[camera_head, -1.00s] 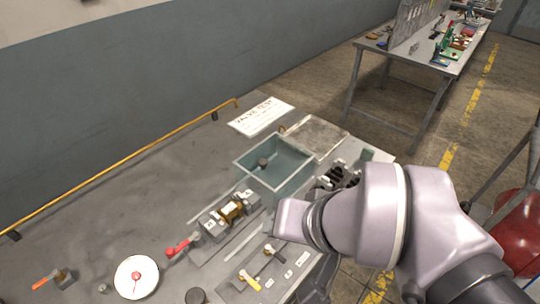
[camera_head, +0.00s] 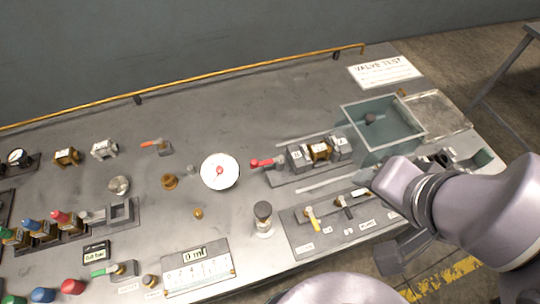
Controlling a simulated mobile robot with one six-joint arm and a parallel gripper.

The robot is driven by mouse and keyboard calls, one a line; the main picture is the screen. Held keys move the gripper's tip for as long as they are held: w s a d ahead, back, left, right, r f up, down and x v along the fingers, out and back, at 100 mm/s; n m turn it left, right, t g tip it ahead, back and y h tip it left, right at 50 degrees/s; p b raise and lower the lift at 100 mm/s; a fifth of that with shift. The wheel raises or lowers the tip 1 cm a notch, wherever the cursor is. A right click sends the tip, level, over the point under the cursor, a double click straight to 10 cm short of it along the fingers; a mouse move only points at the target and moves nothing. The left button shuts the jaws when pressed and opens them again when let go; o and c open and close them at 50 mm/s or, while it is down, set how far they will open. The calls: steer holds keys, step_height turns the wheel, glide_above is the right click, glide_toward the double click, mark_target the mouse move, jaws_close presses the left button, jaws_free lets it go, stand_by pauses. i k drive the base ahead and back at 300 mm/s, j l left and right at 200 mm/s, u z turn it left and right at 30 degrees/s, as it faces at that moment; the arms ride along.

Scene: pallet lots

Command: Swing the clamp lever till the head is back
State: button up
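The clamp (camera_head: 318,153) stands on a long base plate at the centre right of the bench. It has grey blocks with a brass valve body (camera_head: 320,151) between them. Its red-handled lever (camera_head: 262,162) lies low, pointing left from the clamp's left end. I cannot tell whether the clamp head touches the valve body. My arm comes in from the right, its wrist link over the bench right of the clamp. My gripper's fingers are not visible. No contact with the lever shows.
A teal bin (camera_head: 382,126) stands right of the clamp. A yellow rail (camera_head: 200,84) runs along the back. Bare bench lies behind the clamp.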

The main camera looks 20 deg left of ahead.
mark_target(254, 163)
steer(key=j+u, duration=0.2)
steer(key=u, duration=0.55)
